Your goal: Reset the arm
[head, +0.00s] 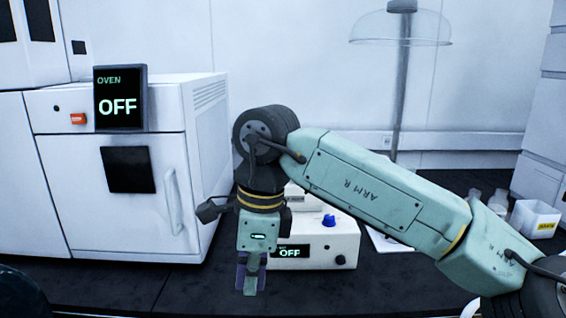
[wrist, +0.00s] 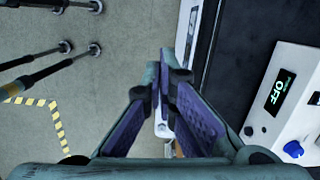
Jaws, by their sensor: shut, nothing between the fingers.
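My arm reaches in from the lower right of the head view and bends down at the wrist. My gripper (head: 250,280) points downward in front of a white device with an "OFF" display. In the wrist view my gripper (wrist: 163,85) has its purple-padded fingers together at the tips, with nothing held. Below it the wrist view shows the bench's front edge and the floor.
A white oven (head: 120,215) with an "OFF" screen stands at the left. The white device (head: 335,245) has a blue knob and sits behind my gripper. Bottles (head: 498,202) and a white bin (head: 535,218) stand at the right. The dark bench (head: 180,295) is bare at front left.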

